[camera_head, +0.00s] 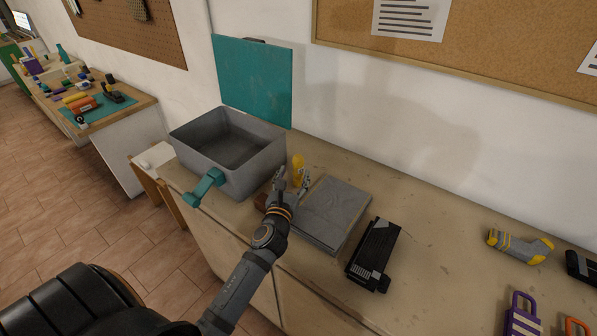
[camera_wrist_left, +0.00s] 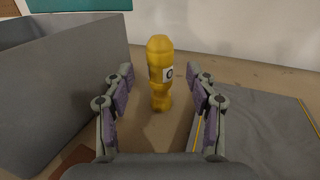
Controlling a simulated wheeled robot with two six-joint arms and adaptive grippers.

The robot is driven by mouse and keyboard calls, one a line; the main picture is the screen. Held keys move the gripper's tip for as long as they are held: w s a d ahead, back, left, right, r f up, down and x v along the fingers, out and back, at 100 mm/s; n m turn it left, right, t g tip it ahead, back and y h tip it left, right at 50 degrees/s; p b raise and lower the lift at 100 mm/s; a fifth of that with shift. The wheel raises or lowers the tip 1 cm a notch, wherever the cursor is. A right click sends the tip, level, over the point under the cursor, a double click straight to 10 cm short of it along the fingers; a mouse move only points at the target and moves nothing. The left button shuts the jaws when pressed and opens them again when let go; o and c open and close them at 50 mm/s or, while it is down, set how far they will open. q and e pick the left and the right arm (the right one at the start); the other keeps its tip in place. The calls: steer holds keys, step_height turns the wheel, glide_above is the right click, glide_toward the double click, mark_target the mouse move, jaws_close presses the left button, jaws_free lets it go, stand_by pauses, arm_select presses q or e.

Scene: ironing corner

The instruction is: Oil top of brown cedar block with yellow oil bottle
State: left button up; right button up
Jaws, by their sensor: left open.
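The yellow oil bottle (camera_head: 298,170) stands upright on the counter between the grey bin and a flat grey slab. My left gripper (camera_head: 292,182) is open just in front of it. In the left wrist view the bottle (camera_wrist_left: 160,75) stands beyond and between the two open fingers (camera_wrist_left: 160,100), and no contact shows. A small brown piece, perhaps the cedar block (camera_head: 261,200), shows partly behind my left gripper. A brown patch also shows at the lower left of the left wrist view (camera_wrist_left: 72,160). My right gripper is not in view.
The grey open bin (camera_head: 190,137) with a teal lid (camera_head: 253,85) and teal handle stands close on the left. The grey slab (camera_head: 335,208) lies close on the right.

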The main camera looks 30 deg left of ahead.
mark_target(297, 166)
arm_select(q)
steer(key=shift+w+a+r, duration=0.1)
steer(key=shift+w+a, duration=0.05)
steer(key=shift+w, duration=0.5)
steer(key=x, duration=0.4)
steer(key=shift+w, duration=0.1)
steer(key=shift+w+a, duration=0.1)
steer(key=shift+w, duration=0.15)
steer(key=shift+s, duration=0.15)
jaws_close()
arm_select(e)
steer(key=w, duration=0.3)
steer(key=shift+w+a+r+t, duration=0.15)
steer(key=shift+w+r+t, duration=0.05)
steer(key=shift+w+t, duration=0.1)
arm_select(q)
step_height(297, 166, up, 9)
steer(key=p, duration=0.5)
steer(key=shift+r, duration=0.45)
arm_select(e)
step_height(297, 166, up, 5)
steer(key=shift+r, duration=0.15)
